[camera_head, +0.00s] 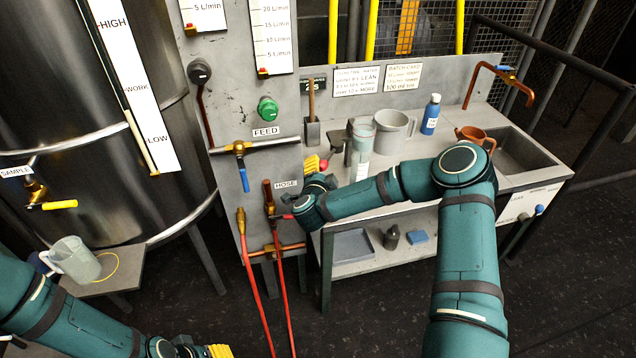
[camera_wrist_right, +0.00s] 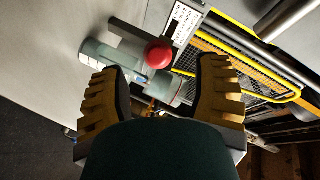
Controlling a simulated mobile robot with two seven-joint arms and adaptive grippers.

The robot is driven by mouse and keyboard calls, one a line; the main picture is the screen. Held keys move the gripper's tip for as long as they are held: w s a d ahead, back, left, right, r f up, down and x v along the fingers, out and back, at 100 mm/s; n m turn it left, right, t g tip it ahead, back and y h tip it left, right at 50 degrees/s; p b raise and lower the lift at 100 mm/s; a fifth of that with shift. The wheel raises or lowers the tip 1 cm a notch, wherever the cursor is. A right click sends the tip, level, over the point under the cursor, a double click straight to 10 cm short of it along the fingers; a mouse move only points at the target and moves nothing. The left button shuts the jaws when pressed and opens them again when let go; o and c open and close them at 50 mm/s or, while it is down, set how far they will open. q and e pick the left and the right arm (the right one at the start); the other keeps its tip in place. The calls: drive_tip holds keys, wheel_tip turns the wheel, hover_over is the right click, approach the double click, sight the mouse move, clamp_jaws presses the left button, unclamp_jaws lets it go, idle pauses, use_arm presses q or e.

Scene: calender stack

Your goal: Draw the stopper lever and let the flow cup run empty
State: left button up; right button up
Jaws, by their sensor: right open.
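The stopper lever's red ball knob (camera_head: 323,165) shows at the left end of the bench, and in the right wrist view the red knob (camera_wrist_right: 158,54) lies between my open fingers, apart from both. The translucent flow cup (camera_head: 362,132) stands on the bench behind it, with a clear cylinder (camera_head: 359,166) below. In the wrist view a translucent cylinder (camera_wrist_right: 108,62) lies beyond the left finger. My right gripper (camera_wrist_right: 158,95) is open and empty around the knob's line of sight. My left gripper (camera_head: 215,351) is at the bottom edge, partly cut off; its jaws are unclear.
The feed and hose panel (camera_head: 230,110) is left of the bench. A jug (camera_head: 73,260) sits on a small shelf by the tank.

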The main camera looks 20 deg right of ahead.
drive_tip(key=v, duration=0.7)
idle(4.9)
